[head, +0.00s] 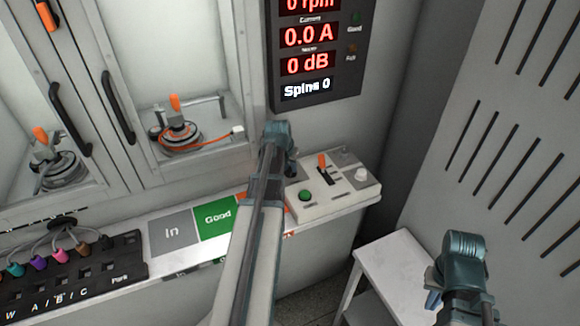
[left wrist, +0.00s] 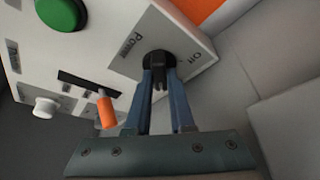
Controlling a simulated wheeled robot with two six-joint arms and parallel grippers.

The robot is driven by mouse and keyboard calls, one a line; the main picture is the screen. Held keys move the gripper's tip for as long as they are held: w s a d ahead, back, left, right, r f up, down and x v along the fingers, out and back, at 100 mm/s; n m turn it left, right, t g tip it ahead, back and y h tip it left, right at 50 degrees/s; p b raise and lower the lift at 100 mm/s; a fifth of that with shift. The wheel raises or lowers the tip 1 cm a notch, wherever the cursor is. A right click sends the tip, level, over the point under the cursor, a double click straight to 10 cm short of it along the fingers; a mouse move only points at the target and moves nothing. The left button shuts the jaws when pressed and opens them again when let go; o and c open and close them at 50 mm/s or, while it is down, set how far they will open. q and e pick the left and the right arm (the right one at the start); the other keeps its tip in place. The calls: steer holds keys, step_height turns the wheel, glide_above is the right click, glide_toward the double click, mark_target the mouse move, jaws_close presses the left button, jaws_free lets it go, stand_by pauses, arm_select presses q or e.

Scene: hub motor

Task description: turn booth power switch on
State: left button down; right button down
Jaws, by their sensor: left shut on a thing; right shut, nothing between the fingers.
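The black power switch knob (left wrist: 157,60) sits at one corner of the white control box (head: 335,205), which also shows in the left wrist view (left wrist: 105,28). "Power" and "Off" are printed beside it. My left gripper (left wrist: 160,78) is shut on the knob, a blue finger on each side of it. In the head view my left arm hides the knob and the fingers. My right gripper (head: 433,299) is shut and empty at the lower right, apart from the box.
On the box are a green button (head: 306,195), an orange lever (head: 322,163) and a white knob (head: 361,174). The dark display (head: 316,50) hangs above, reading "Spins 0". A white side table (head: 395,275) stands below right. Glazed booths are at left.

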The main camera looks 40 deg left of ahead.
arm_select(q)
steer(key=c, duration=0.8)
jaws_free()
steer(key=p+v, duration=1.2)
steer(key=v, duration=0.2)
steer(key=shift+d+f+p, duration=0.1)
steer(key=shift+p, duration=0.3)
arm_select(e)
step_height(320, 180, up, 13)
steer(key=shift+f, duration=0.15)
